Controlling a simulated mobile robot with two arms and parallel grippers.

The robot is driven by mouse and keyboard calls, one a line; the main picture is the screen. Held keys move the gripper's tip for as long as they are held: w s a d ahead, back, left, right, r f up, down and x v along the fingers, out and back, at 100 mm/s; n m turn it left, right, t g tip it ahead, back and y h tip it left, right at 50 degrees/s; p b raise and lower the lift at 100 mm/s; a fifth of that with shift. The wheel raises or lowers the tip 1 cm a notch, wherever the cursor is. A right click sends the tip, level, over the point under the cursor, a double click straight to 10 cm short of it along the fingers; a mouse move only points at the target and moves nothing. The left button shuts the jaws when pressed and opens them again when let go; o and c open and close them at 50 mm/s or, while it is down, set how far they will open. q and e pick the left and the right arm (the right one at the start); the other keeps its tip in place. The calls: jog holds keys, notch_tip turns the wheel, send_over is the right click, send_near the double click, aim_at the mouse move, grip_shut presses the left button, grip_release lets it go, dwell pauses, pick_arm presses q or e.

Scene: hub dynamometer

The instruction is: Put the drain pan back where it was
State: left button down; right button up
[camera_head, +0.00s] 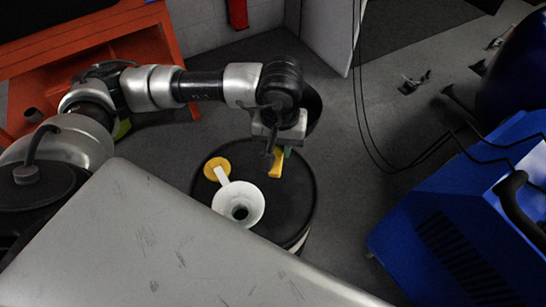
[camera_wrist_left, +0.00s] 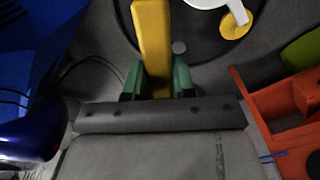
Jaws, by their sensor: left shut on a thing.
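My left gripper (camera_head: 278,152) is above the right part of a black round drum-like thing (camera_head: 292,205). Its green fingers, clear in the left wrist view (camera_wrist_left: 157,80), are shut on a yellow bar (camera_head: 275,166). I cannot tell whether the bar touches the black top. A white funnel (camera_head: 252,195) and a yellow disc (camera_head: 211,165) are on that top, left of the gripper. No thing is clearly recognisable as the drain pan. My right gripper is not in view.
An orange-red cabinet or bench (camera_head: 150,48) stands at the upper left. A blue machine (camera_head: 455,225) with a black handle stands at the right, with dark cables hanging beside it. A grey scratched surface (camera_head: 150,245) fills the lower left. Grey floor (camera_head: 340,130) is clear right of the drum.

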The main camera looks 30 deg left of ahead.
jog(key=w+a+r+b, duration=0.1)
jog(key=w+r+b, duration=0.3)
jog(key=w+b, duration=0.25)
pick_arm(q)
jog(key=f+n+b, duration=0.2)
jog(key=f, duration=0.4)
jog(key=w+d+f+n+b, duration=0.1)
jog(key=f+n+b, duration=0.1)
jog(key=f, duration=0.4)
jog(key=w+d+f+n+b, duration=0.1)
jog(key=f+n, duration=0.2)
jog(key=f, duration=0.3)
jog(key=shift+w+d+f+n+b, duration=0.2)
jog(key=shift+w+f+n+b, duration=0.05)
jog(key=shift+n+b, duration=0.15)
jog(key=shift+f+b, duration=0.3)
jog(key=shift+f, duration=1.6)
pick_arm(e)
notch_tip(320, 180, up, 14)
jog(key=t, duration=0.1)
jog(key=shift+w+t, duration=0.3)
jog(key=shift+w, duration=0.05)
pick_arm(q)
jog(key=shift+f, duration=0.15)
jog(key=c, duration=1.3)
grip_release()
jog(key=o, duration=0.4)
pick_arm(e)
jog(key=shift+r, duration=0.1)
